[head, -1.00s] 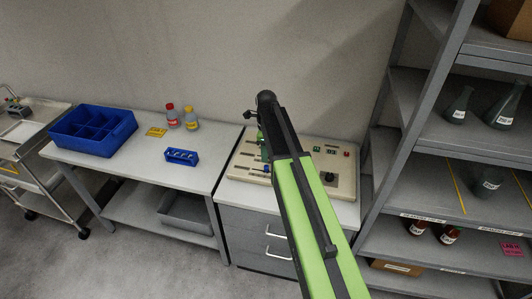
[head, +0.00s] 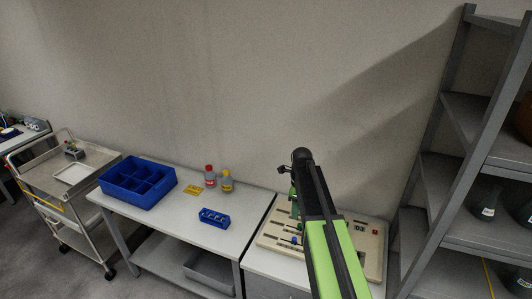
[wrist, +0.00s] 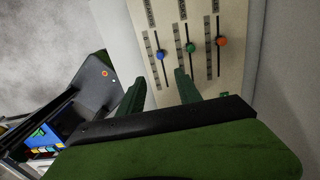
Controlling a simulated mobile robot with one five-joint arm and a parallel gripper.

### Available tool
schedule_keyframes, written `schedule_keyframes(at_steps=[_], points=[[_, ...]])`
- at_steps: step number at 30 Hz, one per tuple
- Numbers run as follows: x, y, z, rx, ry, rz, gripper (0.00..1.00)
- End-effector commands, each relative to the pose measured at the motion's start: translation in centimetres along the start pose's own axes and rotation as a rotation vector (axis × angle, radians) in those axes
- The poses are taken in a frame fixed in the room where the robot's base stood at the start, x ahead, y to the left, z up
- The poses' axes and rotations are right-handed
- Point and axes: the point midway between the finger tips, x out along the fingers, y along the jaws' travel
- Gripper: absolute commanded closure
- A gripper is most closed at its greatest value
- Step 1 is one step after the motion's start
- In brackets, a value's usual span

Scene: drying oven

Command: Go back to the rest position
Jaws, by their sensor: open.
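My gripper (wrist: 158,86) shows in the wrist view as two green fingers, spread apart with nothing between them. In front of them is the beige control panel (wrist: 202,75) with vertical sliders. Their knobs are blue (wrist: 160,55), green (wrist: 190,48) and orange (wrist: 221,41). The fingers look apart from the knobs; their distance from the panel is hard to tell. In the head view, my green and black arm reaches over the panel (head: 372,240), and my gripper (head: 293,203) is partly hidden beside the arm's dark end.
A grey shelf rack (head: 452,145) stands close on the right. On the left, a table (head: 160,220) holds a blue divided bin (head: 104,183), a small blue rack (head: 214,218) and two bottles, red-capped (head: 210,178) and yellow-capped (head: 227,182). A metal cart (head: 36,180) stands farther left.

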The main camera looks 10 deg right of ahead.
Motion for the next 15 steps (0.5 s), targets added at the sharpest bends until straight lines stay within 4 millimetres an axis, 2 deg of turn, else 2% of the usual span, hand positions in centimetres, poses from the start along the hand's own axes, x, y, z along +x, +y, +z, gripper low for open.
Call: schedule_keyframes(at_steps=[4,5,8,12,15], points=[[2.7,0.7,1.2,-0.019,0.0,0.0,0.59],[3.5,1.3,1.4,-0.026,0.0,0.0,0.59],[6.5,4.9,1.7,-0.062,0.0,0.0,0.59],[9.2,10.1,1.3,-0.352,0.0,-0.001,0.59],[10.3,12.9,0.8,-0.61,0.001,-0.001,0.59]])
